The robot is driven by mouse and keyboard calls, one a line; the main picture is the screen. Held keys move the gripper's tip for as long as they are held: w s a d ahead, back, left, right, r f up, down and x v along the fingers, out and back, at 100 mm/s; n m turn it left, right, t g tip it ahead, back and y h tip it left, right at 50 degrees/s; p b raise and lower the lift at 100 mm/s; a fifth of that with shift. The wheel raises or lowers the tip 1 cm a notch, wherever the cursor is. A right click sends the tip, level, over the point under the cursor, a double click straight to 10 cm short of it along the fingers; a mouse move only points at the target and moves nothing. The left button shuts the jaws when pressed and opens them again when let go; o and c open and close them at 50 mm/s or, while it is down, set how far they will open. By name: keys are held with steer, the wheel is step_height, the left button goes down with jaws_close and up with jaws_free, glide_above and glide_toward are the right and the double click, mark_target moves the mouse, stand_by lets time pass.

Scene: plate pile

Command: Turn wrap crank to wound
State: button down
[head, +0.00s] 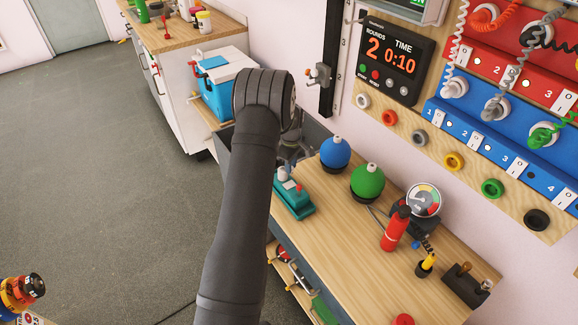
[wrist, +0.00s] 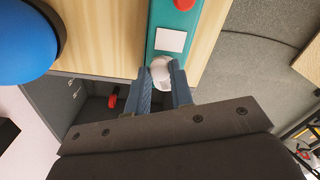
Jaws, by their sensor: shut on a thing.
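A teal box-shaped device (head: 295,207) with a white knob (head: 283,173) at its far end sits near the left edge of the wooden bench. No part is plainly marked as the wrap crank; the white knob may be its handle. In the wrist view the teal device (wrist: 172,18) carries a white square label (wrist: 171,40) and a red button, and the white knob (wrist: 160,70) sits between my fingertips. My gripper (wrist: 161,82) is shut on the white knob. In the head view my arm hides much of the gripper (head: 288,157).
A blue ball (head: 335,152) and a green ball (head: 367,180) stand right of the device. A red cylinder (head: 395,229), a gauge (head: 423,200) and a yellow-handled tool (head: 427,263) are farther right. A timer panel (head: 390,58) hangs on the wall behind.

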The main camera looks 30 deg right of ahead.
steer(key=n, duration=0.2)
steer(key=d+n, duration=0.1)
steer(key=shift+w+n, duration=0.35)
steer(key=shift+n, duration=0.05)
steer(key=n, duration=0.2)
steer(key=shift+w+d+n, duration=0.3)
steer(key=shift+w, duration=0.05)
steer(key=shift+w+n, duration=0.7)
steer(key=shift+n, duration=1.6)
steer(key=shift+w+n, duration=0.7)
steer(key=shift+n, duration=1.6)
steer(key=shift+w+n, duration=0.7)
steer(key=shift+n, duration=1.6)
steer(key=c, duration=1.3)
jaws_free()
steer(key=shift+o, duration=0.2)
